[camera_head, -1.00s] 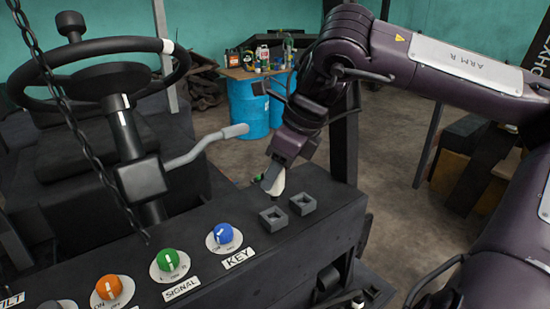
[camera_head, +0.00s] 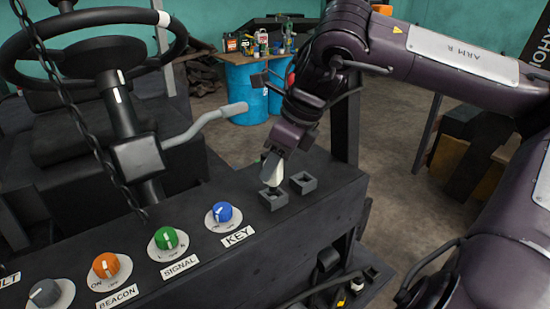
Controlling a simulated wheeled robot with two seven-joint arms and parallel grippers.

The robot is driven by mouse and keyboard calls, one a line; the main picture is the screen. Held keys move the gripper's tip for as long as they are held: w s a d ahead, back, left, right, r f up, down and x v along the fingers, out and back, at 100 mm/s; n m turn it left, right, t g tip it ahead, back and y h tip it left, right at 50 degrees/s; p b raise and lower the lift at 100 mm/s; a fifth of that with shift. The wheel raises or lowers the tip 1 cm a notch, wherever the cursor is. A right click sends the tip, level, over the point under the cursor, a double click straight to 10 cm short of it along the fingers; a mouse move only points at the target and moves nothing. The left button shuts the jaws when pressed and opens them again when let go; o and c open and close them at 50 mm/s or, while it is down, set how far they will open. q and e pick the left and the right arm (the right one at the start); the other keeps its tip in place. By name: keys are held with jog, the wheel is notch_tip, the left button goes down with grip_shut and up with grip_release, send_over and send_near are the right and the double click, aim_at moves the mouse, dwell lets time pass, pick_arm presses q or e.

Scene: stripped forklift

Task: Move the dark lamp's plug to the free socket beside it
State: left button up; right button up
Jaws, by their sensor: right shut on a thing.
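Two square grey sockets sit on top of the black console: the near left socket (camera_head: 272,199) and the far right socket (camera_head: 303,182), which looks empty. My right gripper (camera_head: 274,168) points down just behind and above the left socket. It is shut on a small pale piece with a dark lower end, which looks like the plug (camera_head: 274,177). The dark end reaches the left socket's opening; I cannot tell if it is inside. A small green spot shows behind the gripper. No dark lamp can be made out. My left gripper is out of view.
The console carries a blue knob (camera_head: 222,212), a green knob (camera_head: 166,238) and an orange knob (camera_head: 106,265). A chain (camera_head: 75,105) hangs at the left by the steering wheel (camera_head: 95,45). A dark post (camera_head: 345,125) stands behind the sockets.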

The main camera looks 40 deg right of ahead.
jog(key=shift+s+f+b, duration=0.1)
jog(key=shift+f+b, duration=0.7)
jog(key=shift+f, duration=0.5)
dwell(1.2)
jog(key=o, duration=1.3)
jog(key=shift+d+r, duration=0.1)
jog(key=shift+r, duration=0.15)
jog(key=b+v, duration=0.2)
jog(key=v, duration=0.4)
jog(key=shift+s+r, duration=0.2)
jog(key=shift+r, duration=0.05)
jog(key=shift+s+r, duration=0.15)
jog(key=shift+r, duration=0.25)
jog(key=shift+d, duration=0.1)
